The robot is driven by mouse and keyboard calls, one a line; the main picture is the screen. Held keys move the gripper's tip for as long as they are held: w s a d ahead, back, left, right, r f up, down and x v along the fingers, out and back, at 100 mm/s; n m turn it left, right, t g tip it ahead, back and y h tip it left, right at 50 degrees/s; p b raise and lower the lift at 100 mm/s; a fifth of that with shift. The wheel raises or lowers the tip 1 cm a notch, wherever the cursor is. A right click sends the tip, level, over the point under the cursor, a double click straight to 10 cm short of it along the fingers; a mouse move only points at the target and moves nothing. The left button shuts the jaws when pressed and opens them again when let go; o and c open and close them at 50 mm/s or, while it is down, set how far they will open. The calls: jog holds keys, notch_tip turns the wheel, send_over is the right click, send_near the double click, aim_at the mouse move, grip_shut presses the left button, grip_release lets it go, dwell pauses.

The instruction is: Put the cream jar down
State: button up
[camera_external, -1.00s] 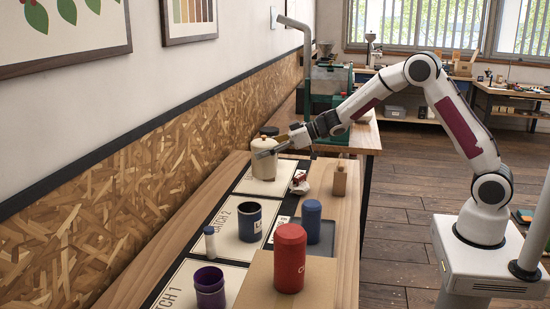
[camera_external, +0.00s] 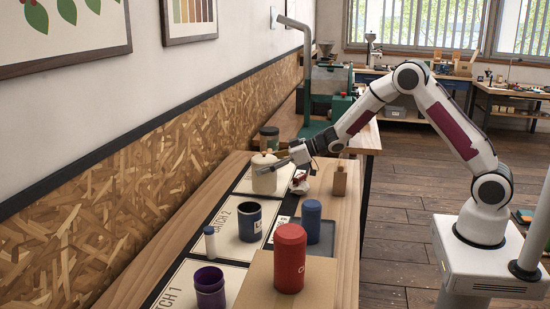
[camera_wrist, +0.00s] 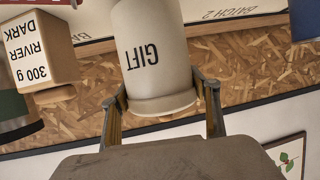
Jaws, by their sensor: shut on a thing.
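The cream jar (camera_external: 264,181) is upright over the far card on the wooden table, in the external view. I cannot tell whether its base touches the card. In the wrist view the jar (camera_wrist: 150,45) appears upside down with the word GIFT on it. My gripper (camera_external: 275,164) reaches in from the right and is shut on the jar near its lid. In the wrist view one finger of my gripper (camera_wrist: 162,92) is on each side of the jar. The jar's foot is out of the wrist view.
A dark green jar (camera_external: 269,141) stands just behind.

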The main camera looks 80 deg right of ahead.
jog(key=shift+f, duration=1.3)
jog(key=shift+f, duration=0.15)
jog(key=o, duration=1.4)
jog(key=shift+f, duration=0.1)
jog(key=shift+o, duration=0.2)
jog(key=shift+r, duration=0.2)
jog(key=shift+s+d+r, duration=0.1)
jog(key=shift+s+r, duration=0.05)
jog(key=shift+s, duration=0.25)
jog(key=v, duration=1.1)
jog(key=shift+s+r, duration=0.1)
jog(key=shift+r, duration=0.05)
